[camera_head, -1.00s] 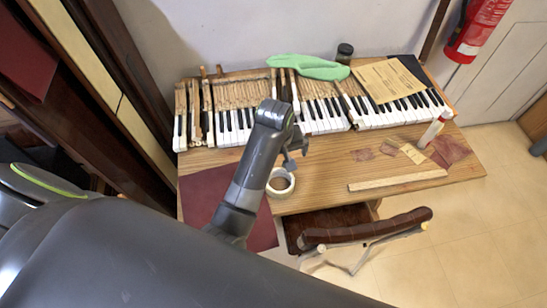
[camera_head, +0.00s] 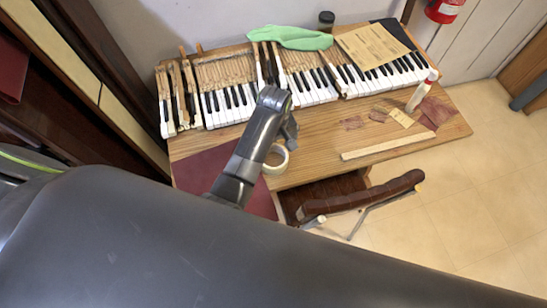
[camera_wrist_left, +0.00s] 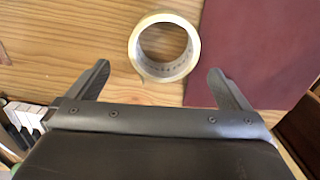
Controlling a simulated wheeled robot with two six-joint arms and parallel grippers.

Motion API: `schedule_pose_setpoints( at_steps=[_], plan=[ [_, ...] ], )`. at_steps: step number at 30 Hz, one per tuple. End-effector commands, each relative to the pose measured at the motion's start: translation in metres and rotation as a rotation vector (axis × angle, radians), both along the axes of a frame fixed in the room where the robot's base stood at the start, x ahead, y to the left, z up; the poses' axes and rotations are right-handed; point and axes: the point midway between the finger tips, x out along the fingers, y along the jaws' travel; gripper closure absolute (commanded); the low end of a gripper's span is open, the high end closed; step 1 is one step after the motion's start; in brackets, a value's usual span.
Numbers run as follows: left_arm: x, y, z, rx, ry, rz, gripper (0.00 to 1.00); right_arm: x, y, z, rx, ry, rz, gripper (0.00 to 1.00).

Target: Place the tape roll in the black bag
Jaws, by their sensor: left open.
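The tape roll (camera_head: 284,166) is a pale ring lying flat on the wooden desk, by the corner of a dark red sheet. It also shows in the left wrist view (camera_wrist_left: 194,45), just beyond and between the fingers. My left gripper (camera_head: 289,132) is open and empty beside the roll in the head view; its two fingers spread apart in the left wrist view (camera_wrist_left: 159,69). A flat black item (camera_head: 397,36) lies partly under a tan paper at the back right; I cannot tell if it is the black bag. My right gripper is not in view.
Piano keys (camera_head: 310,90) run along the back of the desk, with a green cloth (camera_head: 300,38) and a dark jar (camera_head: 326,20) behind. A wooden strip (camera_head: 388,146), small red scraps and a white bottle (camera_head: 420,92) lie or stand right. A brown chair (camera_head: 360,200) is at the front.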

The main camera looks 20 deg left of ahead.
Motion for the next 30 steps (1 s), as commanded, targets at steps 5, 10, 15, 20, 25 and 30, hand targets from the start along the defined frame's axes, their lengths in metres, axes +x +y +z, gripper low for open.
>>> schedule_pose_setpoints(
  at_steps=[5,10,15,20,25,30],
  plan=[
    [0.000,0.000,-0.013,0.000,0.001,-0.001,0.00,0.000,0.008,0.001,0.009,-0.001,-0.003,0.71],
    [-0.003,0.001,-0.022,0.000,0.003,-0.001,0.00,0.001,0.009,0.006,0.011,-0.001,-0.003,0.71],
    [-0.007,0.003,-0.044,0.001,0.003,-0.001,0.00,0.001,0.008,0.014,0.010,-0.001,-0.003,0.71],
    [-0.006,0.003,-0.061,0.000,0.001,0.000,0.00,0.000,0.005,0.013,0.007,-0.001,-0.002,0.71],
    [-0.006,0.003,-0.066,-0.001,-0.001,0.000,0.00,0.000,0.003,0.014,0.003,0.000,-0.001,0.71],
    [-0.006,0.003,-0.066,-0.001,-0.001,0.000,0.00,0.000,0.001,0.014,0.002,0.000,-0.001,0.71]
  ],
)
